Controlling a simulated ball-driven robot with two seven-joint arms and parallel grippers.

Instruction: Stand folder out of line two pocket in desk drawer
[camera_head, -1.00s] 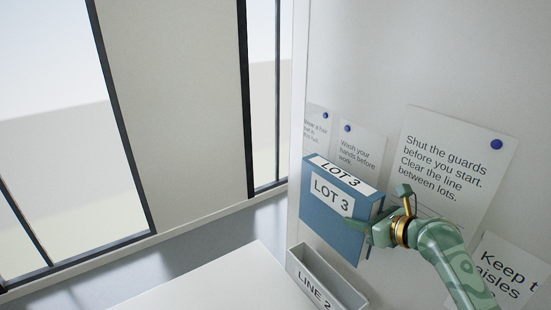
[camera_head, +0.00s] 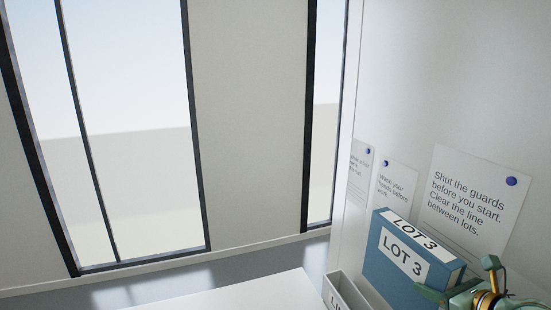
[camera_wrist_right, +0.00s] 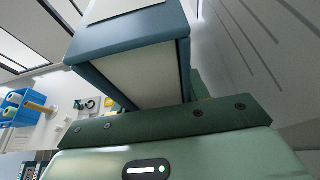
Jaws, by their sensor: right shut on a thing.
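The blue folder (camera_head: 378,262) has white LOT 3 labels on its spine and top. It is upright, slightly tilted in the head view. My right gripper (camera_head: 462,282) is shut on it at its right side. In the right wrist view the folder (camera_wrist_right: 122,50) rises from the jaws, its blue cover and pale page block close to the camera. The grey line two pocket (camera_head: 345,284) is at the bottom edge, cut off, below and left of the folder. The folder appears outside it. The desk drawer is not identifiable. My left gripper is not in view.
Notices, including a large one (camera_head: 470,205), are pinned on the white wall panel behind the folder. A white flat surface (camera_head: 245,294) lies at the lower middle. Tall windows stand at left. The right wrist view shows a blue bin (camera_wrist_right: 18,108) in the background.

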